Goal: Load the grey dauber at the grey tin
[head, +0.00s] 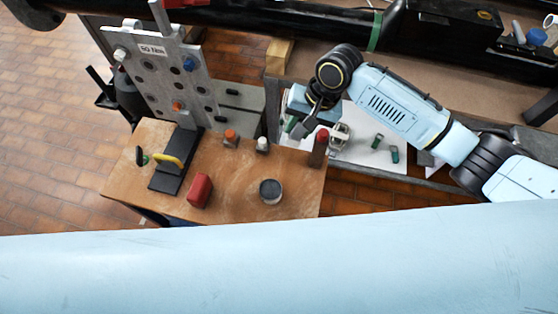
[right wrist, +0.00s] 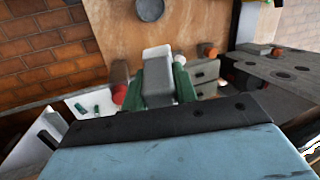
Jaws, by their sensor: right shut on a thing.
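My right gripper (head: 301,124) is over the far right part of the wooden table, near its edge. In the right wrist view its green fingers (right wrist: 157,88) are shut on a grey block-like thing with a pale end, which I take to be the grey dauber (right wrist: 158,82). The grey tin (head: 270,191) stands on the table with dark contents showing, nearer to me than the gripper. It also shows at the top edge of the right wrist view (right wrist: 150,9). The dauber is apart from the tin. My left gripper is not in view.
A red-brown cylinder (head: 319,148) stands close to the gripper. A white-topped piece (head: 262,145), an orange-topped piece (head: 231,138) and a red block (head: 200,190) are on the table (head: 235,200). The upright grey flange plate (head: 157,75) rises at the left.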

